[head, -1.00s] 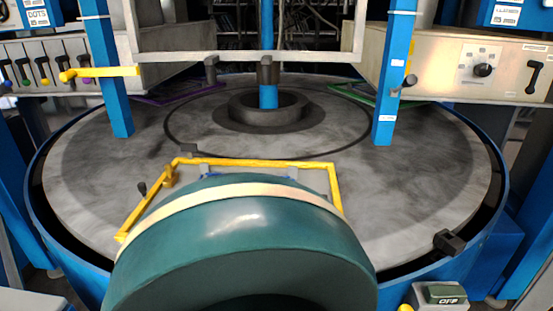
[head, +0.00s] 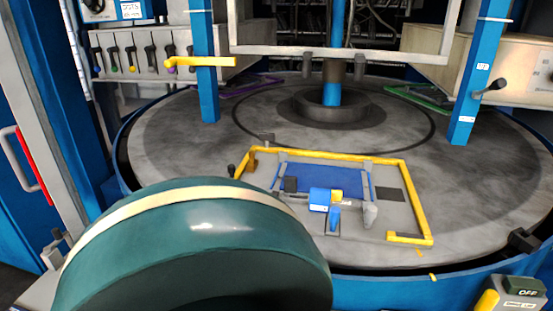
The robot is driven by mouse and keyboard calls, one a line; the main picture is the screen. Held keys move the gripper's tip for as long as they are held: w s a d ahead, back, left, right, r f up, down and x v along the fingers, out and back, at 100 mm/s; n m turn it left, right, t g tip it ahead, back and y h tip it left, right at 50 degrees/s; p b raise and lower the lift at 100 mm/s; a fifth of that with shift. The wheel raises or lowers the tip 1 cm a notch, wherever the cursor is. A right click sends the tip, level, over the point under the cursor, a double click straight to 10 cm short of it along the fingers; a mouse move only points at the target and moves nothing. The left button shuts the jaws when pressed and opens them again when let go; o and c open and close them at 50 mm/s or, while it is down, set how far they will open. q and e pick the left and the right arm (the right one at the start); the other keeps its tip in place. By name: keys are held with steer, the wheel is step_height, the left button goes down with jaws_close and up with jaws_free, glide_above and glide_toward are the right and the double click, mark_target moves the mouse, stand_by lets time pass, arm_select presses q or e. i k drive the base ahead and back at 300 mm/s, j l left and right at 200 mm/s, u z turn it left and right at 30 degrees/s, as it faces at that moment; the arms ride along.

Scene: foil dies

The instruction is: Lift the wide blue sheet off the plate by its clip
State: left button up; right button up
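The wide blue sheet (head: 330,174) lies flat inside a yellow frame (head: 340,155) on the grey round plate (head: 200,150). Narrow grey strips run along its left and right sides. A small blue cylindrical fitting (head: 319,199) with a yellow end and a pale label sits at its near edge. A dark block (head: 290,185) is at the sheet's left, and a grey wedge (head: 370,214) stands right of the fitting. I cannot tell which of these is the clip. Neither gripper is in view. My large teal arm part hides the near left of the plate.
Two blue posts (head: 205,75) stand over the plate, the left one bearing a yellow bar. A dark ring hub (head: 335,108) with a blue column is at the plate's middle. Grey control boxes are behind. A box marked OFF (head: 524,288) is near right.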

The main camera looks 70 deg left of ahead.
mark_target(296, 177)
steer(key=u, duration=1.75)
